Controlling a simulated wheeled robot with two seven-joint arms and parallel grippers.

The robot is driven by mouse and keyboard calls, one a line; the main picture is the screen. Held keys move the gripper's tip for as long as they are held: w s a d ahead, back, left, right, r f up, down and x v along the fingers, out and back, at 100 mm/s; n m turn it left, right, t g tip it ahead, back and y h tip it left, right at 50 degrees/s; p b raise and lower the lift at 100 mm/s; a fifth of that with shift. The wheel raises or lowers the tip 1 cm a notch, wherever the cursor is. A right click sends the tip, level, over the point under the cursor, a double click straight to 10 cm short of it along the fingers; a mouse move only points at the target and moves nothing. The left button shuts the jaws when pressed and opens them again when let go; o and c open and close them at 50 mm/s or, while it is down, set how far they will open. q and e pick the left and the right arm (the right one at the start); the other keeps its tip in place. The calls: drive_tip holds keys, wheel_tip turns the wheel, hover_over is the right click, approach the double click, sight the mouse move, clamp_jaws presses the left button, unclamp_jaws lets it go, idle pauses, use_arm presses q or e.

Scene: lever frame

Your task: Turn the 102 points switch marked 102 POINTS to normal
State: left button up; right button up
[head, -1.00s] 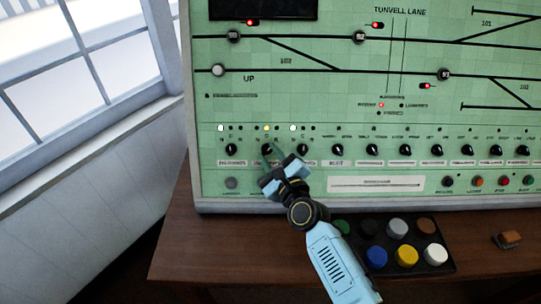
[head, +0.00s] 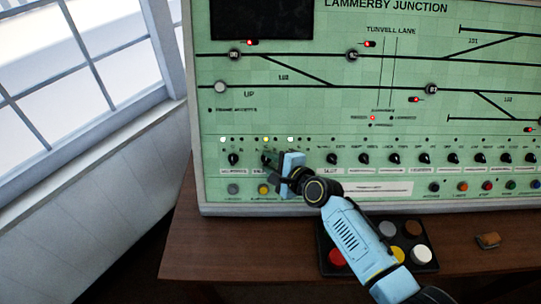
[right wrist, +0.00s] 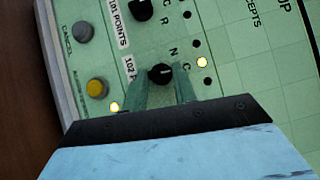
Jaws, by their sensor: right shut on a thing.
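The 102 points switch is a small black rotary knob on the green panel. In the right wrist view the knob (right wrist: 160,73) sits between my fingers, beside a label of which "102 P" shows. Its pale pointer mark faces the letter C, and the yellow lamp (right wrist: 202,62) on that side is lit. My right gripper (right wrist: 164,92) is shut on the knob. In the head view my right gripper (head: 272,160) is at the panel's lower left and partly hides the switch and its label. My left gripper is not in view.
The 101 points knob (right wrist: 142,8) is close beside the held one. More black knobs (head: 364,159) run to the right. A yellow button (head: 263,189) is below. A tray of coloured buttons (head: 328,238) and a small brown block (head: 488,240) are on the wooden desk (head: 220,255).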

drive_tip(key=n+g+p, duration=0.1)
drive_tip(key=n+p, duration=0.1)
drive_tip(key=p, duration=0.1)
drive_tip(key=r+n+g+h+p, duration=0.1)
drive_tip(key=n+g+p, duration=0.1)
drive_tip(key=n+p, duration=0.1)
drive_tip(key=shift+w, duration=0.2)
drive_tip(key=shift+a+n+g+h+p, duration=0.15)
drive_tip(key=shift+n+g+h+p, duration=0.45)
drive_tip(key=shift+n+h+p, duration=0.45)
drive_tip(key=shift+c, duration=0.2)
drive_tip(key=shift+n+h+p, duration=0.25)
drive_tip(key=shift+n+p, duration=0.35)
drive_tip(key=shift+n, duration=0.05)
drive_tip(key=shift+o, duration=0.2)
drive_tip(key=shift+g, duration=0.3)
drive_tip(key=o, duration=1)
drive_tip(key=shift+c, duration=0.2)
